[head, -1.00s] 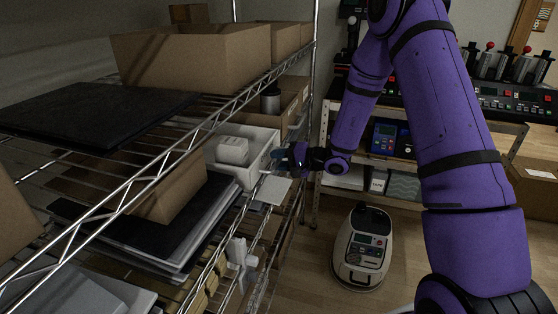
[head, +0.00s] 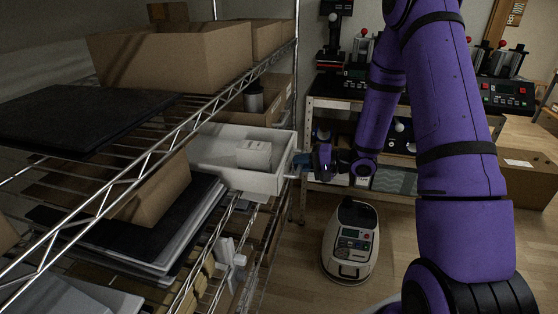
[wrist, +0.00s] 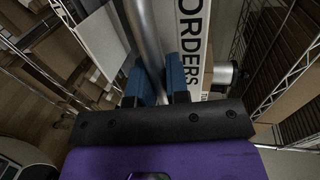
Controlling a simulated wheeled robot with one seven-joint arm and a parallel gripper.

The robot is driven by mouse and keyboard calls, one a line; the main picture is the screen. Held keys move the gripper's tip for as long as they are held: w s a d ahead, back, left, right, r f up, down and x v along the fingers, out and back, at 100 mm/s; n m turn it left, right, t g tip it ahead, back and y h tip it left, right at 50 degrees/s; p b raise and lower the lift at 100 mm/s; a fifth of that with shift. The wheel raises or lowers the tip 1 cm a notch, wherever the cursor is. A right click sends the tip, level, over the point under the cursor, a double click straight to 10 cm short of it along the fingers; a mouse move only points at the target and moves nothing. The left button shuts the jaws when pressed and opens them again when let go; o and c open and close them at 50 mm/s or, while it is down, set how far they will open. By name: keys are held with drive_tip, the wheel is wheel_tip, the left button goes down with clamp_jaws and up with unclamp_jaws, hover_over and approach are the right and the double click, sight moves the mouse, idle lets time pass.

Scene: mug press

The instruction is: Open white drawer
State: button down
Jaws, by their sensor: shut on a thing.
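The white drawer (head: 218,171) sits on the wire shelf in the head view and juts out past the shelf's front edge. A white boxy item (head: 254,154) lies in it. My gripper (head: 300,162) is at the drawer's front, to its right in the picture. In the wrist view, the blue fingers of my gripper (wrist: 157,84) are shut on the metal bar handle (wrist: 146,38). The drawer's white front (wrist: 191,38) with the dark letters "ORDERS" is right beside the handle there.
The wire shelf (head: 181,132) holds cardboard boxes (head: 172,60) and dark flat folders (head: 80,115). A beige machine (head: 350,241) stands on the floor below my arm. A bench with devices (head: 330,104) is behind. Wood floor around the machine is clear.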

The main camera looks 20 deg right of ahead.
drive_tip(key=f+v, duration=0.2)
drive_tip(key=v, duration=0.9)
drive_tip(key=shift+s+d, duration=0.2)
drive_tip(key=shift+d, duration=0.05)
drive_tip(key=shift+f, duration=0.15)
drive_tip(key=c, duration=1.1)
unclamp_jaws()
drive_tip(key=v, duration=1)
drive_tip(key=shift+s+d, duration=0.2)
drive_tip(key=shift+d, duration=0.15)
